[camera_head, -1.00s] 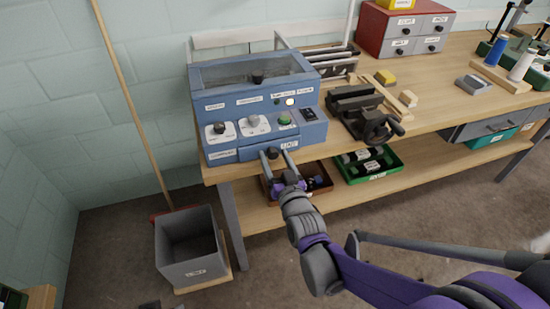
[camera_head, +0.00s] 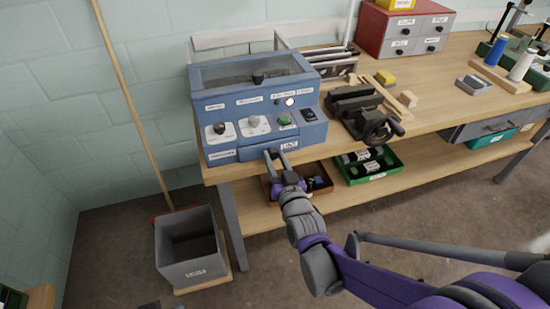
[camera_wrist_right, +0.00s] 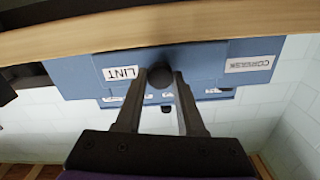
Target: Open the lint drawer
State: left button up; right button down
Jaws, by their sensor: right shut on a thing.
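The lint drawer (camera_wrist_right: 121,73) is a blue front with a white "LINT" label, low on the blue machine (camera_head: 262,104). It has a dark round knob (camera_wrist_right: 159,77), seen at its middle in the right wrist view. The drawer front looks flush or nearly flush with the machine. My right gripper (camera_head: 276,154) is shut on the knob, with one finger on each side of it; the right wrist view shows the fingertips (camera_wrist_right: 160,74) around it. In the head view the fingers partly hide the knob. My left gripper is not in view.
The bench edge (camera_wrist_right: 200,22) runs close to the drawer. A dark vise (camera_head: 362,112) stands to the right of the machine. A brown tray (camera_head: 328,184) and a green tray (camera_head: 385,173) sit on the lower shelf. A grey bin (camera_head: 190,262) stands on the floor at left.

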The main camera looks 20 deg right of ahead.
dwell(0.8)
jog(key=s+p, duration=0.1)
jog(key=s, duration=1.3)
jog(key=shift+s+d, duration=0.2)
jog(key=shift+d, duration=0.05)
jog(key=c, duration=0.5)
grip_release()
